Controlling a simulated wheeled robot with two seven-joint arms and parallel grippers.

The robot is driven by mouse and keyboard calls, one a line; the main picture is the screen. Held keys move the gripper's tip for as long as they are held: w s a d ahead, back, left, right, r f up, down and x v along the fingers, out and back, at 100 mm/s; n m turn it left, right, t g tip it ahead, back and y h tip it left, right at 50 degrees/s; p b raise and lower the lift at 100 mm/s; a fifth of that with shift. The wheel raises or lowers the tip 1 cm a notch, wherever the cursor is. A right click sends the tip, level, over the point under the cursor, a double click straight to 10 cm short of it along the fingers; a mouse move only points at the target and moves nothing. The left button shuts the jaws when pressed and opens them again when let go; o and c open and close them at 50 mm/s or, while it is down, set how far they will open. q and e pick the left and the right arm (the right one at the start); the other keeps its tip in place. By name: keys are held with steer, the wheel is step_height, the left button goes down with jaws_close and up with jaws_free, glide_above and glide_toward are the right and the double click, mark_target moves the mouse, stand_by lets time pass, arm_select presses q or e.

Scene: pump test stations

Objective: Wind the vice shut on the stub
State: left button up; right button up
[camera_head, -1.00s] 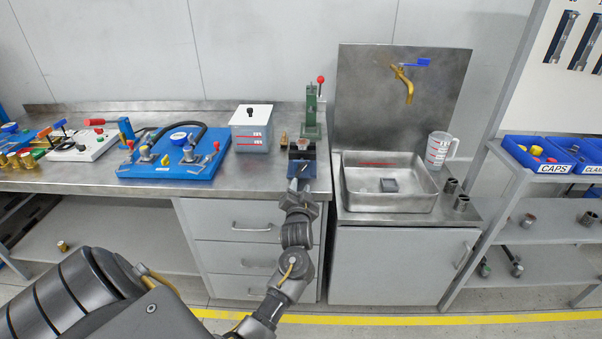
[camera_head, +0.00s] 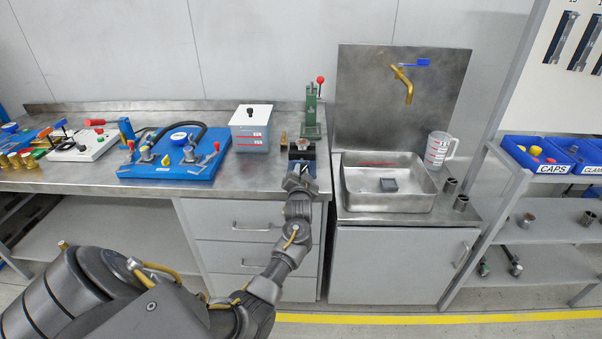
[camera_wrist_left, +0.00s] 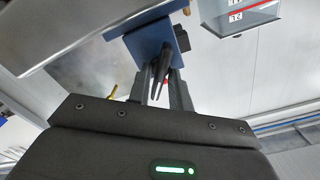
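The vice (camera_head: 302,150) stands at the front edge of the bench, with dark jaws and a blue body. A small brownish stub (camera_head: 303,142) shows at the top of its jaws; I cannot tell how tightly they sit on it. My left gripper (camera_head: 299,172) is at the front of the vice and hides its lower front and any handle. My right gripper is out of view.
A green press (camera_head: 311,112) with a red knob stands behind the vice. A grey-white tank (camera_head: 251,131) and a blue pump board (camera_head: 174,168) are to the left. A steel sink (camera_head: 389,203) is close on the right. Drawers (camera_head: 245,226) lie below the bench.

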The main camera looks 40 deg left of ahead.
arm_select(q)
jaws_close()
steer(key=shift+r+m+p, duration=0.15)
steer(key=shift+m+p, duration=0.25)
steer(key=shift+p, duration=0.15)
steer(key=shift+m, duration=0.3)
steer(key=shift+f, duration=0.2)
steer(key=shift+o, duration=1.6)
jaws_free()
steer(key=v, duration=1.1)
steer(key=shift+b, duration=0.35)
